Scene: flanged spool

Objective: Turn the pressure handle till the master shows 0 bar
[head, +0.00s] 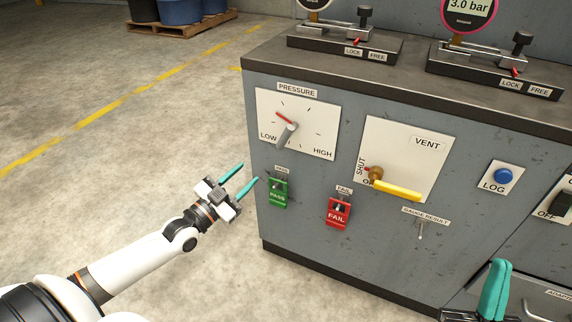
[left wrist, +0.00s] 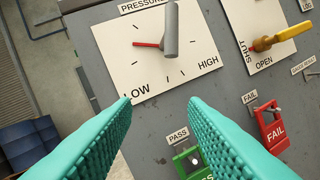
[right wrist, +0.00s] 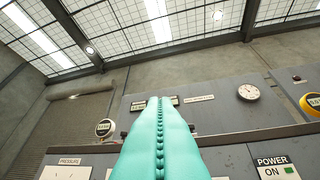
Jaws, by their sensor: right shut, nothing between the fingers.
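The pressure handle (head: 288,133) is a grey bar on a white panel marked LOW and HIGH, with a red pointer beside it. It also shows in the left wrist view (left wrist: 172,32), where the red pointer (left wrist: 147,44) points left, on the LOW side. A pink-rimmed gauge (head: 470,8) reads 3.0 bar at the top right; its small label is too small to read surely. My left gripper (head: 250,174) is open and empty, left of and below the pressure panel, touching nothing. My right gripper (head: 497,275) is shut and empty, in front of the cabinet's lower right.
The yellow vent lever (head: 397,190) is right of the pressure panel. Below are the green PASS tag (head: 278,193) and red FAIL tag (head: 338,213). A blue LOG button (head: 503,175) is at the right.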

